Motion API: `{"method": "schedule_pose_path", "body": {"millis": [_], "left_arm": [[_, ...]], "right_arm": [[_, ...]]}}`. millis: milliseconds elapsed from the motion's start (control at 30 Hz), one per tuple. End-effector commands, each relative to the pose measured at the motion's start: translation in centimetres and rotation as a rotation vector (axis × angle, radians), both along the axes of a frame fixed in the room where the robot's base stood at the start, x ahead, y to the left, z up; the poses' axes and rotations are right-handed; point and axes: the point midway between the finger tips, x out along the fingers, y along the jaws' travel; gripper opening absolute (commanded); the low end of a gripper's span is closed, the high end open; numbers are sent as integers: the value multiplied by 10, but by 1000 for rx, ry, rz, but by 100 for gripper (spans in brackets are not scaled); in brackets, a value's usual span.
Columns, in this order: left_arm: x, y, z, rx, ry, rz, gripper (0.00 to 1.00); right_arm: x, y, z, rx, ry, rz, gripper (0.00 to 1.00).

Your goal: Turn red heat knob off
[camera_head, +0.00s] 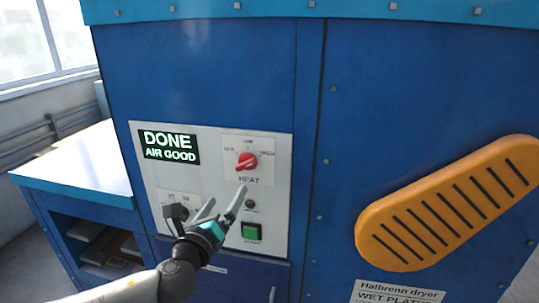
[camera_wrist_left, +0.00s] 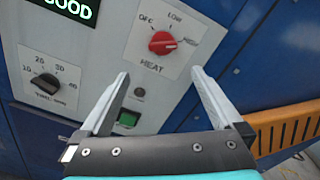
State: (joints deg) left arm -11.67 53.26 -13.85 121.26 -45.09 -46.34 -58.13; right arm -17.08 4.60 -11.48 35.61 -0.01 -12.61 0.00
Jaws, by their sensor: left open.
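The red heat knob (camera_head: 246,161) sits on a white plate on the control panel, with a label to its left, one above and one to its right. It also shows in the left wrist view (camera_wrist_left: 162,43), where OFF and LOW can be read and a mark on it seems to lie toward the right-hand label. My left gripper (camera_head: 226,196) is open and empty, just below the knob. In the left wrist view its fingertips (camera_wrist_left: 160,73) are spread below the knob, apart from it. My right gripper is not in view.
A display (camera_head: 168,146) reads DONE, AIR GOOD. A black numbered dial (camera_wrist_left: 45,86) is at the panel's lower left. A green button (camera_head: 251,232) is below the knob. An orange slotted part (camera_head: 450,205) juts out at right. A white-topped side bench (camera_head: 85,165) stands left.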

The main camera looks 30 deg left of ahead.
Motion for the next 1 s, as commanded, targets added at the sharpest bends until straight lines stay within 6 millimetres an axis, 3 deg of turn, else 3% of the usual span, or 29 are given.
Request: {"method": "schedule_pose_path", "body": {"millis": [267,1000], "left_arm": [[16,2,6,13,-10,-3,100],[115,26,6,8,-9,-2,100]], "right_arm": [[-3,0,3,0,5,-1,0],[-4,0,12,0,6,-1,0]]}}
